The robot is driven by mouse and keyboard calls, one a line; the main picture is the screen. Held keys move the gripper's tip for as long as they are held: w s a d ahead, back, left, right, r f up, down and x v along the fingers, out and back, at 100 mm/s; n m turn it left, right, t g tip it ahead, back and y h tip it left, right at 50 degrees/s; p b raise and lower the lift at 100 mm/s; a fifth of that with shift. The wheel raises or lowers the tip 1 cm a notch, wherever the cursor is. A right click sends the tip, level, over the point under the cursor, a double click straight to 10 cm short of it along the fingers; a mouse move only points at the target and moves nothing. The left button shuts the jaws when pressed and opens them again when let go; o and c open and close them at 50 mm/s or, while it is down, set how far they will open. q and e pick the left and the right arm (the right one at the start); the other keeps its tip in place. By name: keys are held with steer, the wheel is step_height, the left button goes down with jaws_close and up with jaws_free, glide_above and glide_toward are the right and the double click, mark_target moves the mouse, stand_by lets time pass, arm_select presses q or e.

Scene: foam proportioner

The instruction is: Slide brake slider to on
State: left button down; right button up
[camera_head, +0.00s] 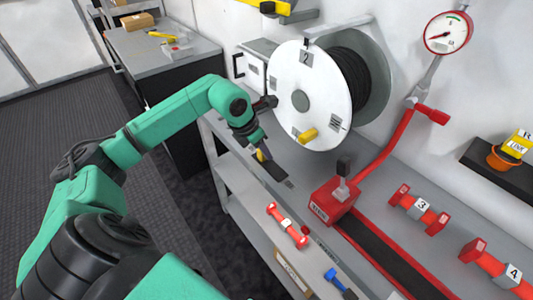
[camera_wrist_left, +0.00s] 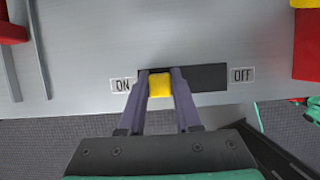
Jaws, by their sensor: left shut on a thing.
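The yellow brake slider (camera_wrist_left: 160,84) sits in a dark slot (camera_wrist_left: 208,77) on the grey bench face. It is near the slot's left end in the left wrist view, beside the ON label (camera_wrist_left: 122,85). The OFF label (camera_wrist_left: 242,75) is past the other end, with the dark slot bare between. My left gripper (camera_wrist_left: 160,82) is shut on the slider, one finger on each side. In the head view my left gripper (camera_head: 260,148) is at the bench's front edge, and a bit of the yellow slider (camera_head: 262,156) shows under it. My right gripper is not in view.
A white hose reel (camera_head: 298,95) with a yellow handle (camera_head: 307,135) stands behind my left gripper. A red lever base (camera_head: 335,198), red fittings (camera_head: 419,208) and a gauge (camera_head: 448,33) are to the right. A dark cabinet (camera_head: 170,95) stands at the back left.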

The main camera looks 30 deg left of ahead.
arm_select(q)
steer(key=c, duration=0.8)
jaws_free()
steer(key=shift+w+a+r, duration=0.1)
steer(key=shift+a+r, duration=0.05)
steer(key=shift+a, duration=0.05)
steer(key=shift+o, duration=1)
steer(key=shift+a, duration=0.1)
steer(key=shift+r, duration=0.15)
steer(key=b+v, duration=0.1)
steer(key=v, duration=1.3)
steer(key=shift+s+b, duration=0.25)
steer(key=shift+b, duration=0.05)
